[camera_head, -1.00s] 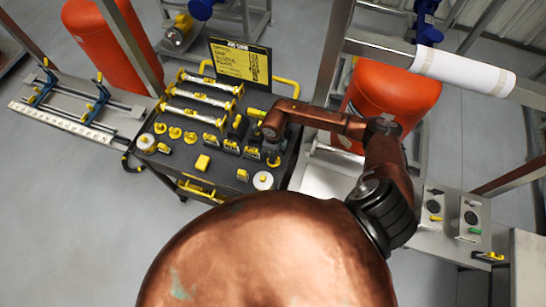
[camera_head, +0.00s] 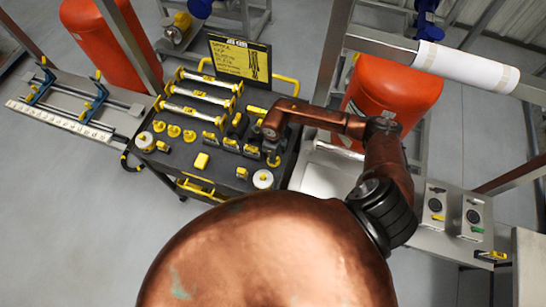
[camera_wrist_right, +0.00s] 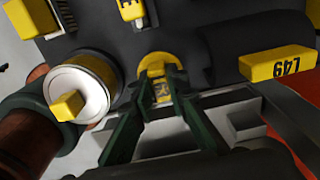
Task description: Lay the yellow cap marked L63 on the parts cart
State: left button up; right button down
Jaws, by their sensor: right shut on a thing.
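My right gripper (camera_head: 273,150) points down at the right side of the dark parts cart (camera_head: 172,178). In the right wrist view its two dark green fingers (camera_wrist_right: 160,90) are shut on a yellow cap (camera_wrist_right: 158,62) with a rounded top. Dark marks show on the cap between the fingers, but I cannot read them. The cap is at or close over the dark cart top; I cannot tell if it touches. My left gripper is not in view.
Several yellow parts, long rods (camera_head: 195,95) and a sign board (camera_head: 240,60) crowd the cart. An orange tank (camera_head: 392,95) stands behind my arm.

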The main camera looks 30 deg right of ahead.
jog(key=shift+f, duration=0.15)
jog(key=shift+f+b, duration=0.5)
jog(key=shift+b, duration=0.05)
jog(key=shift+f+b, duration=0.35)
jog(key=shift+b, duration=0.05)
dwell(0.3)
jog(key=c, duration=1.8)
grip_release()
jog(key=shift+c, duration=0.8)
jog(key=shift+r, duration=0.1)
